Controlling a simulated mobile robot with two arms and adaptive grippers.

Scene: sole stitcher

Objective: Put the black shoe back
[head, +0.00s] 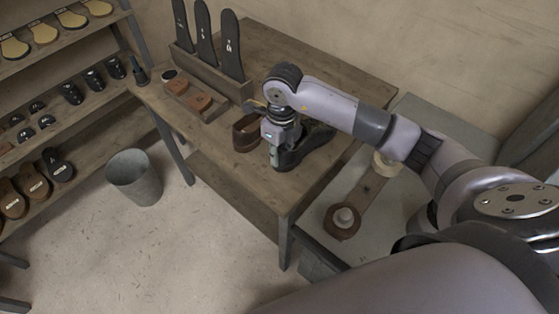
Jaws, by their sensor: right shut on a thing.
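The black shoe (312,142) is on the wooden table, near its front right corner, partly hidden behind my right gripper and arm. My right gripper (275,160) points down at the shoe's left end and is shut on it. I cannot tell whether the sole touches the table. A brown shoe (243,136) stands just left of the gripper. My left gripper is not in view.
The wooden table (273,195) carries a rack of dark upright sole shapes (232,46) and a tray with reddish-brown pieces (200,102). A shelf unit with soles and shoes (70,93) stands left. A grey bucket (134,177) is on the floor. A grey bench (385,222) adjoins at right.

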